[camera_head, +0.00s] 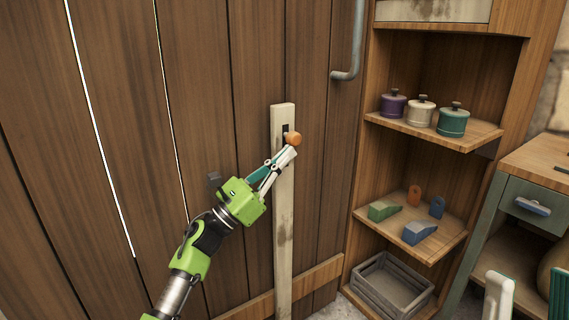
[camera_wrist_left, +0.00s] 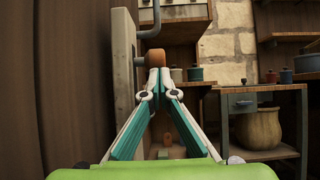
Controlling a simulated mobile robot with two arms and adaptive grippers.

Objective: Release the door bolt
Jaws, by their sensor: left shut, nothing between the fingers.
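A tall wooden plank door (camera_head: 205,120) fills the left and middle of the head view. A pale upright board (camera_head: 284,230) stands against it, with a dark slot near its top. A round orange-brown knob (camera_head: 294,139) sticks out at the slot; I take it to be the bolt's knob. It also shows in the left wrist view (camera_wrist_left: 155,58), straight beyond the fingertips. My left gripper (camera_head: 291,152) is shut and empty, its tips just below the knob; whether they touch it I cannot tell. My right gripper (camera_head: 529,278) is open and empty at the lower right.
A grey pipe-like handle (camera_head: 357,50) is on the door, above and right of the knob. A wooden shelf unit (camera_head: 454,145) on the right holds lidded pots, wedge blocks and small tags. A grey crate (camera_head: 391,285) sits at its bottom. A green drawer cabinet (camera_head: 530,205) stands further right.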

